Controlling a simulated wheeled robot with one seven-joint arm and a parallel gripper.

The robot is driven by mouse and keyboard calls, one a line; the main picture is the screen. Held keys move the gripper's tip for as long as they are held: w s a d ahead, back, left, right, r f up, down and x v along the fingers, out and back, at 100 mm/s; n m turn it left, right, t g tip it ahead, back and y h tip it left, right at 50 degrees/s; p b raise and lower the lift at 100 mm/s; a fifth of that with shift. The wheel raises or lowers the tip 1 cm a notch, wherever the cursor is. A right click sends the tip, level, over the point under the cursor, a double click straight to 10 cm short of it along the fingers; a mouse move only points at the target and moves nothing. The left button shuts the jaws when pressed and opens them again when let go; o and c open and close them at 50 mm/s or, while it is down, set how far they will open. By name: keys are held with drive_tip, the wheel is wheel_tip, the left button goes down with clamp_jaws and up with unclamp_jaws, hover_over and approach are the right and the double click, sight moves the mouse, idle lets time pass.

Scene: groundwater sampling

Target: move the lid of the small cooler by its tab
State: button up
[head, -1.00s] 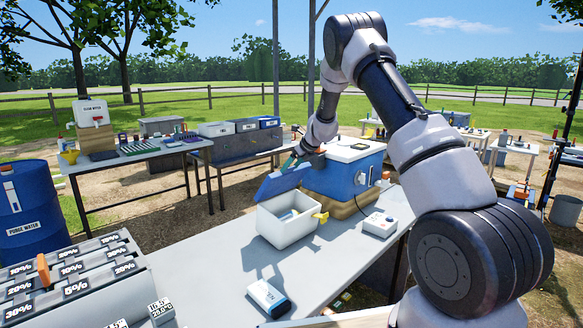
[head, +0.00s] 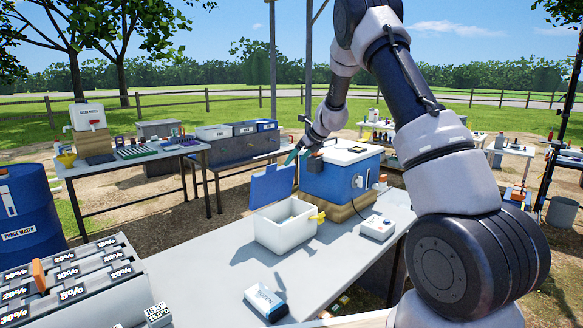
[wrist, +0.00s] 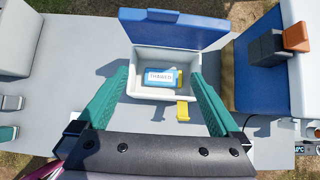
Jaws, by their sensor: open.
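The small cooler (head: 283,232) is a white box on the grey table. Its blue lid (head: 272,186) is raised, standing roughly upright at the back edge. No contact can be made out.
A blue-and-white pack (wrist: 160,77) marked THAWED lies inside the cooler. A bigger blue cooler (head: 340,178) stands close at right, with a white device (head: 377,227) before it. Another pack (head: 265,302) lies in front. The table (head: 215,268) left of the cooler is clear.

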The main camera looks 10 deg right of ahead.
drive_tip(key=v, duration=0.3)
drive_tip(key=shift+s+d+r, duration=0.1)
drive_tip(key=shift+s+r, duration=0.1)
drive_tip(key=shift+r, duration=0.05)
drive_tip(key=shift+c, duration=0.3)
drive_tip(key=shift+f, duration=0.1)
drive_tip(key=c, duration=0.5)
drive_tip(key=shift+a+f+t+y, duration=0.25)
drive_tip(key=shift+f+y, duration=0.05)
drive_tip(key=shift+f, duration=0.3)
drive_tip(key=shift+a+f+t+y, duration=0.25)
drive_tip(key=shift+f+y, duration=0.05)
drive_tip(key=shift+f, duration=0.3)
clamp_jaws()
drive_tip(key=shift+t+y, duration=0.3)
drive_tip(key=shift+t, duration=0.5)
drive_tip(key=shift+w+r+x, duration=0.25)
drive_tip(key=shift+r+x, duration=0.05)
drive_tip(key=shift+x, duration=2)
drive_tip(key=shift+w+r+x, duration=0.25)
drive_tip(key=shift+r+x, duration=0.05)
drive_tip(key=shift+x, duration=2)
drive_tip(key=shift+w+r+x, duration=0.25)
drive_tip(key=shift+r+x, duration=0.05)
drive_tip(key=shift+x, duration=2)
